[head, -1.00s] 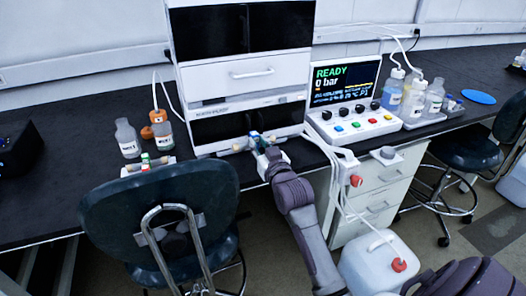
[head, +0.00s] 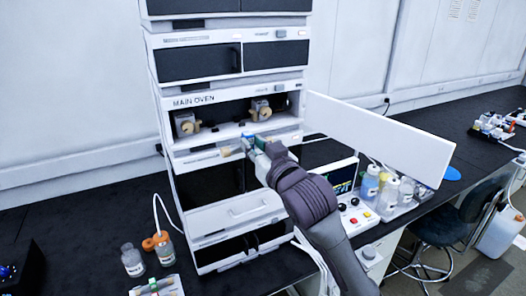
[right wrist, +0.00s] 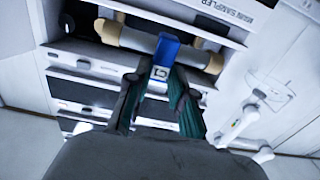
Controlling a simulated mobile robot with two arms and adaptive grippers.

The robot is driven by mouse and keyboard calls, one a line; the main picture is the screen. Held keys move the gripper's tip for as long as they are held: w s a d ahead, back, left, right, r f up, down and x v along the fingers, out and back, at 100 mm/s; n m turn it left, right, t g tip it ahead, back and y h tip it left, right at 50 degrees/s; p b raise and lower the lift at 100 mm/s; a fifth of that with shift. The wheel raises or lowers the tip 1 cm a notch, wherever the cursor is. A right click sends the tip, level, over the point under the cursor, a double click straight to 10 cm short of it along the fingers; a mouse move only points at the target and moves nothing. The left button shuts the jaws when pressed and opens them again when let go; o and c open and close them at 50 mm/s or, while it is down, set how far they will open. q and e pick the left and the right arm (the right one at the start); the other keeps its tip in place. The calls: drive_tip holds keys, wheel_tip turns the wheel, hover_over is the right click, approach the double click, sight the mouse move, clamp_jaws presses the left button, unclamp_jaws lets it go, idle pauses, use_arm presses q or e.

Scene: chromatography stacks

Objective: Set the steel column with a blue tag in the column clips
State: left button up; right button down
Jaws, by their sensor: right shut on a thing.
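My right gripper (head: 258,149) is shut on the steel column with the blue tag. In the right wrist view the column (right wrist: 142,42) lies crosswise beyond the fingers, with tan ends. Its blue tag (right wrist: 165,52) stands between the fingertips (right wrist: 158,85). In the head view the column is just in front of the open main oven (head: 222,101), at about its lower front edge. Inside the oven are two grey holders with tan round parts, apparently the column clips: one at left (head: 187,124), one at right (head: 260,110). The column looks apart from them. My left gripper is not in view.
The oven's white door (head: 380,135) stands open to the right, close to my right arm. Bottles (head: 385,187) and a control panel (head: 355,215) are below it. More bottles (head: 133,260) and a small rack (head: 155,287) sit at the lower left.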

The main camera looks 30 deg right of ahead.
drive_tip(key=shift+w+r+b, duration=0.35)
drive_tip(key=shift+w+b, duration=0.15)
drive_tip(key=shift+w, duration=2.1)
drive_tip(key=shift+w+r+b, duration=0.4)
drive_tip(key=shift+w+b, duration=0.1)
drive_tip(key=shift+w, duration=2.1)
drive_tip(key=shift+w+r+b, duration=0.35)
drive_tip(key=shift+w+b, duration=0.15)
drive_tip(key=shift+w, duration=2.1)
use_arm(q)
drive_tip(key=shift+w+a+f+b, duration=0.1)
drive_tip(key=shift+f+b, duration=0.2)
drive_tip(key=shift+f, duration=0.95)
use_arm(e)
drive_tip(key=shift+a+f, duration=0.1)
drive_tip(key=shift+f, duration=0.6)
drive_tip(key=c, duration=0.9)
unclamp_jaws()
drive_tip(key=shift+f, duration=0.1)
drive_tip(key=shift+s, duration=0.1)
